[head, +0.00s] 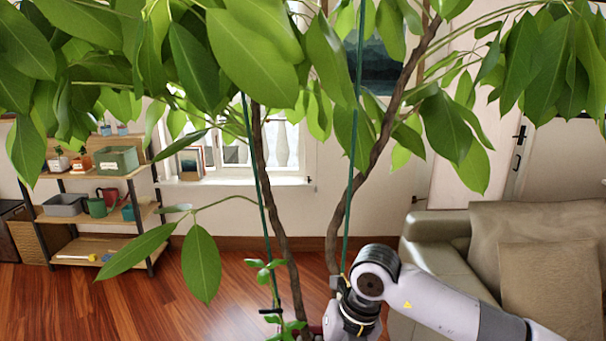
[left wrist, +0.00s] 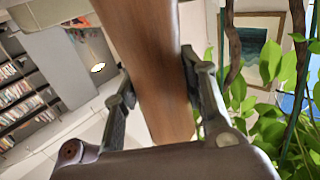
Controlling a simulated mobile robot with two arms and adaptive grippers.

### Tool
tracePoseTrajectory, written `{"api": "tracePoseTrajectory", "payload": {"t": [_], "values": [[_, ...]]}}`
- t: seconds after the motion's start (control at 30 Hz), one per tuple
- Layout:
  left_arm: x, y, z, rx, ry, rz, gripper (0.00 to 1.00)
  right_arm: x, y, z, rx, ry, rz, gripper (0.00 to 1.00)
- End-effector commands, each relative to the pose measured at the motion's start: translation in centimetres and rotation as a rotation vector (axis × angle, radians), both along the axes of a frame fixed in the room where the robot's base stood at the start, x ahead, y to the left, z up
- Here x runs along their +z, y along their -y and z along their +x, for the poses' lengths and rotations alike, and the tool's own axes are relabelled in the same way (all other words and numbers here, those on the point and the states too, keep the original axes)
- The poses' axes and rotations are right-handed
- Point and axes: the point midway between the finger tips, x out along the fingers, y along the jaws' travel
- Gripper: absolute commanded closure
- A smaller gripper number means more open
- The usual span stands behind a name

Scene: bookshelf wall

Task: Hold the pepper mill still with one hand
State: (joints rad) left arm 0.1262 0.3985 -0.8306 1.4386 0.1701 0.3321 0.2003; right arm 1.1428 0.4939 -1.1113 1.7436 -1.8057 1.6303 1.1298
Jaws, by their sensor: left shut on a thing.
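In the left wrist view my left gripper (left wrist: 158,84) is shut on the pepper mill (left wrist: 150,45), a smooth brown wooden body that runs from the top edge down between the two fingers. A finger touches it on each side. The mill and my left gripper do not show in the head view. My right arm comes in from the right in the head view, and its wrist leaves at the bottom edge, so the right gripper is out of sight.
A leafy plant (head: 335,235) with twisting trunks and green stakes fills the middle of the head view. A shelf (head: 90,245) with pots and boxes stands at the left. A sofa (head: 430,240) stands at the right. Wooden floor (head: 150,305) is clear at the lower left.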

Motion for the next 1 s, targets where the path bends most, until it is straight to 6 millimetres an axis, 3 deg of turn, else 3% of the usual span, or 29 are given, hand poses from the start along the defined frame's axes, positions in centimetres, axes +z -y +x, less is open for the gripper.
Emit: {"api": "tracePoseTrajectory", "payload": {"t": [0.03,0.53,0.57,0.9,1.0], "values": [[-0.75,-0.12,-0.25,0.000,-0.012,0.012,0.99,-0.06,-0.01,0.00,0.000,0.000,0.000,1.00],[-0.45,-0.14,-0.23,0.000,-0.011,0.013,0.99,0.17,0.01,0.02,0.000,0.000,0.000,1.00],[-0.49,-0.14,-0.23,0.000,-0.011,0.013,0.60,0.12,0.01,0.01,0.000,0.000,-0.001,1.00],[-0.04,-0.06,-0.07,0.000,-0.004,0.004,0.38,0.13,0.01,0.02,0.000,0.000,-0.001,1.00],[0.03,-0.04,-0.04,0.000,-0.003,0.003,0.38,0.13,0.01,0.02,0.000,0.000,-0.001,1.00]]}}
